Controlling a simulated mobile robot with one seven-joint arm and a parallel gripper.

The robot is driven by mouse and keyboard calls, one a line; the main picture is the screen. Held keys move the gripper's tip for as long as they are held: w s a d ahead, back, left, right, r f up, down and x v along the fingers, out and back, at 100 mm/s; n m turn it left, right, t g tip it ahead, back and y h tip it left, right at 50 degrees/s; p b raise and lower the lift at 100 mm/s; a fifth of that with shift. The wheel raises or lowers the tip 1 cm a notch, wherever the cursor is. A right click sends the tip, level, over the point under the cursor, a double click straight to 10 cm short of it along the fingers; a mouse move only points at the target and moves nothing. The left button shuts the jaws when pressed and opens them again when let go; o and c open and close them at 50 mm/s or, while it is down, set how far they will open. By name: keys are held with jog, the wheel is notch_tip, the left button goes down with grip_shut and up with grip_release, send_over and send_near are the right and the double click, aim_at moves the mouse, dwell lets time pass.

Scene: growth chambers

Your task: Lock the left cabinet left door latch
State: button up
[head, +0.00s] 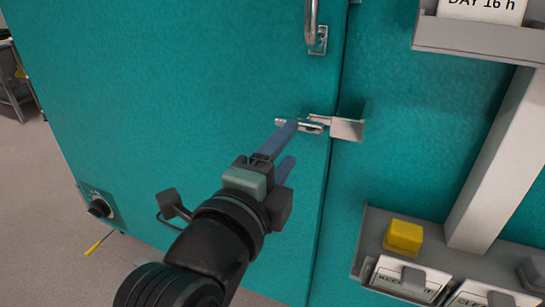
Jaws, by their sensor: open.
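The teal cabinet door (190,70) fills the left and middle of the head view. Its edge meets the teal frame along a near-vertical seam that looks closed. The metal latch (313,124) lies across this seam, with a silver plate (347,129) on the frame side. My gripper (290,145) is just below and left of the latch. Its blue fingers are apart with nothing seen between them. The upper fingertip overlaps the latch's lower left part in the picture. I cannot tell whether it touches. The exact latch position is hard to read.
A metal door handle (312,25) is above the latch. A grey shelf (365,240) at lower right holds a yellow block (403,236) and labelled cards. A dial (98,208) sits at the door's lower left. Open floor (40,200) shows at far left.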

jog(key=shift+v, duration=2.3)
jog(key=s+d+r+n+t+y+p, duration=0.1)
jog(key=s+r+n+t+y+p, duration=0.15)
jog(key=r+n, duration=0.65)
jog(key=s+d+r+n+t+y+p, duration=0.15)
jog(key=r+n+t, duration=0.3)
jog(key=r, duration=0.75)
jog(key=s+d+r+n+t+y+p, duration=0.1)
jog(key=s+r+n+t+p, duration=0.2)
jog(key=r+n, duration=0.65)
notch_tip(320, 180, up, 39)
jog(key=m+p, duration=0.1)
jog(key=p, duration=3.7)
jog(key=shift+f+y, duration=0.2)
jog(key=shift+y, duration=0.1)
